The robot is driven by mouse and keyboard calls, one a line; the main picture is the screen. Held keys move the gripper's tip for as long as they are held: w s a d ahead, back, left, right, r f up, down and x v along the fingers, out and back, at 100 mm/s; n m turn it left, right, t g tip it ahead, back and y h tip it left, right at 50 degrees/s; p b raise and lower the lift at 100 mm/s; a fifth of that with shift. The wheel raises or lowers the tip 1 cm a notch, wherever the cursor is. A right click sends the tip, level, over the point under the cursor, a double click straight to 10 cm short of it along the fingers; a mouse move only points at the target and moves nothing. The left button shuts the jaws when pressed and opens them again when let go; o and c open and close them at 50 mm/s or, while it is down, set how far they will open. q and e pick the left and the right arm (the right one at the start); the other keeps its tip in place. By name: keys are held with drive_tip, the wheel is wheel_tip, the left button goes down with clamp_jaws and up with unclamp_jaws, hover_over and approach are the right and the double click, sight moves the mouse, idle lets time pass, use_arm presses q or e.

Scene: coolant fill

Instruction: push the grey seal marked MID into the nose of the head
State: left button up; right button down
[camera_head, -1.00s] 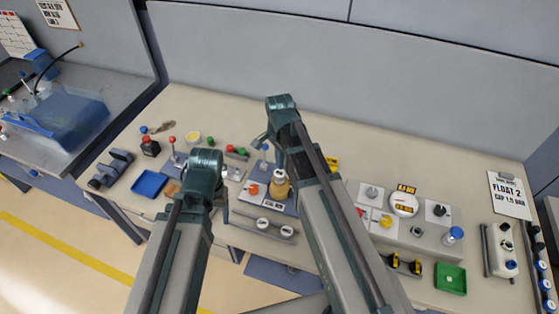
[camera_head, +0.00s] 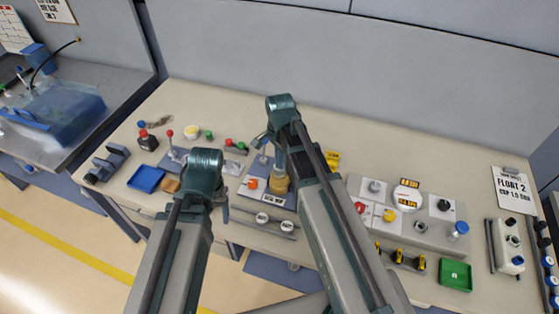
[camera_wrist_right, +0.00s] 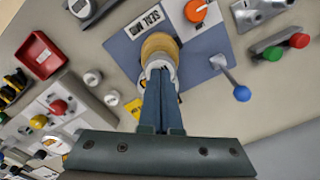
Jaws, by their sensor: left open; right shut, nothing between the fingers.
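The head (camera_head: 280,185) is a brass-coloured cylinder standing on a blue-grey plate at the bench middle; it also shows in the right wrist view (camera_wrist_right: 158,45). A label on the plate (camera_wrist_right: 145,20) reads SEAL MID. A pale ring (camera_wrist_right: 157,66) sits at the near end of the head; I cannot tell whether it is the grey seal. My right gripper (camera_wrist_right: 161,78) is shut and empty, its fingertips at this ring, partly covering it. Contact is not clear. My left gripper (camera_head: 224,210) is open and empty, left of the head, near the bench's front edge.
An orange knob (camera_head: 251,183) and a blue-ended lever (camera_wrist_right: 241,93) are beside the head. Two white round parts (camera_head: 274,221) sit in front. A blue tray (camera_head: 146,178) lies left, a green tray (camera_head: 453,275) right. The back of the bench is mostly clear.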

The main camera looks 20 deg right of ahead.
wheel_tip(320, 180, up, 3)
drive_tip(key=p, duration=0.3)
idle(0.4)
wheel_tip(320, 180, up, 14)
drive_tip(key=p, duration=1.4)
drive_tip(key=shift+f, duration=0.15)
